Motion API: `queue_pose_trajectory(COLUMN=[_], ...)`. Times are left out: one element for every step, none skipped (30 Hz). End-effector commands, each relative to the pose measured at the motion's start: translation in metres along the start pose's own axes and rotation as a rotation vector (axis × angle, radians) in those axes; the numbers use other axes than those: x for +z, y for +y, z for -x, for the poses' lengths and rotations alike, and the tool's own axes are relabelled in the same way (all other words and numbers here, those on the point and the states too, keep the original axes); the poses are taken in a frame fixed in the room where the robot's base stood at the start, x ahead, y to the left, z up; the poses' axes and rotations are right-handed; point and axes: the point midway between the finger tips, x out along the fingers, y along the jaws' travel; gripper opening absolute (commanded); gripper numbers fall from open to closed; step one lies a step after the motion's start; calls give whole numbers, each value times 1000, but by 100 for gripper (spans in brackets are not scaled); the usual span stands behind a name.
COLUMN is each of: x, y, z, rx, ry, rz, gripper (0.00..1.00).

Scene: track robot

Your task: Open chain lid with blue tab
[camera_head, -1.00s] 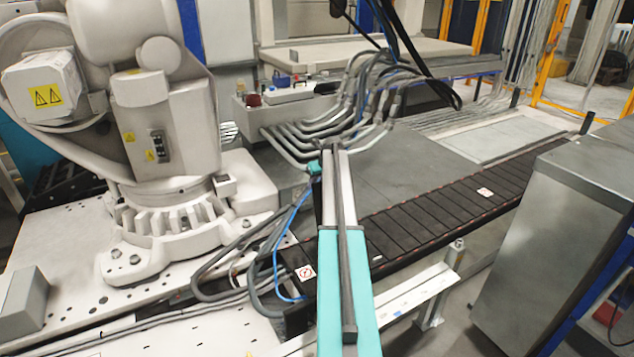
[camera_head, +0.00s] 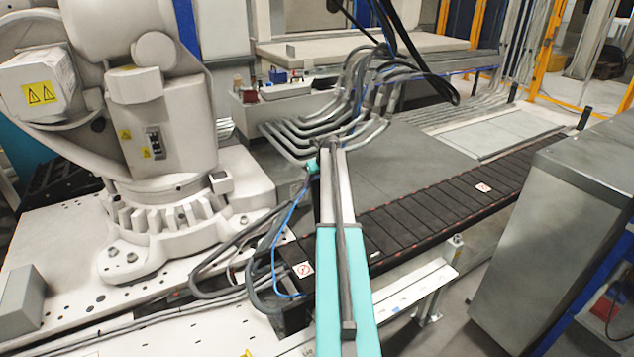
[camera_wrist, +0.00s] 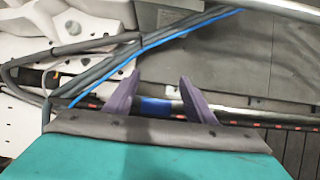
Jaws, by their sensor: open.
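The black chain (camera_head: 440,212) runs from the middle to the right in the head view, its slats forming a lid along the top. In the wrist view its dark edge shows behind my gripper (camera_wrist: 160,79). The two purple fingers are open and apart, with nothing gripped. A blue tab (camera_wrist: 156,107) shows between the fingers, near their bases in the picture. Its lower part is hidden by my gripper's body. I cannot tell whether the fingers touch it. In the head view my arm covers part of the chain, and I cannot make out the fingers.
A large white robot (camera_head: 165,130) stands on a plate at the left. Grey hoses and a blue cable (camera_head: 275,262) loop beside the chain's near end. Grey conduits (camera_head: 350,110) lie behind. A metal cabinet (camera_head: 555,240) stands at the right. Grey floor panels lie behind the chain.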

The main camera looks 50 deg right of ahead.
Motion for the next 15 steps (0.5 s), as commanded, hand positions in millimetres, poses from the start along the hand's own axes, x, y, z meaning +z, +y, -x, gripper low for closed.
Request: queue_pose_trajectory(x=[1,1,1,1,1,1,1,0,0,0,0,0,0,0,-1], y=[0,0,0,0,1,1,1,1,1,1,0,0,0,0,0], z=[1,2,4,5,7,10,12,15,20,23,28,34,38,43,49], rx=[0,0,0,0,0,0,0,0,0,0,-1,-1,-1,-1,-1], ry=[-1,-1,-2,-2,-2,-2,-2,-2,-2,-3,-3,-4,-4,-3,-3], rz=[0,0,0,0,0,0,0,0,0,0,0,0,0,0,0], gripper=[50,50,50,50,50,50,50,50,50,50,50,50,50,50,50])
